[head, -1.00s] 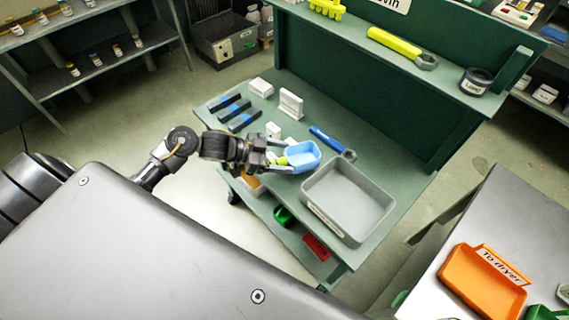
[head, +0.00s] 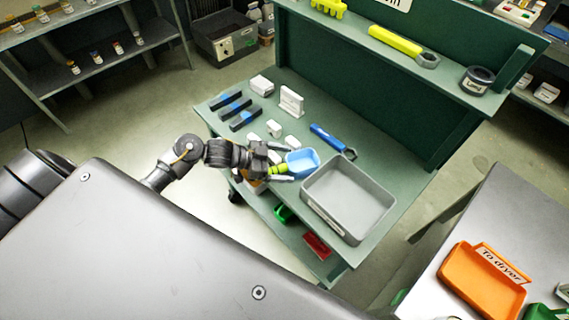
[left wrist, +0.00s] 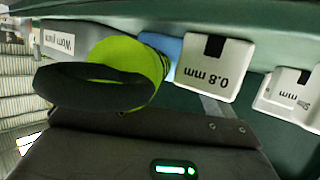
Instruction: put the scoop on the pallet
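The scoop (head: 302,163) has a light blue bowl and a yellow-green handle. It is at the front edge of the green workbench, left of the grey bin. My left gripper (head: 282,164) is around the handle and appears shut on it. In the left wrist view the yellow-green handle (left wrist: 150,60) is large and close, with a dark rounded part in front of it. Only a bit of the blue bowl shows behind it. My right gripper is in no view. I cannot make out a pallet in these frames.
The grey bin (head: 312,198) stands on the workbench right of the scoop. A blue wrench (head: 328,137), white blocks (head: 291,100) and dark-and-blue bars (head: 244,119) lie behind. A yellow wrench (head: 395,43) is on the upper shelf. An orange tray (head: 480,284) labelled "To dryer" is on the right table.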

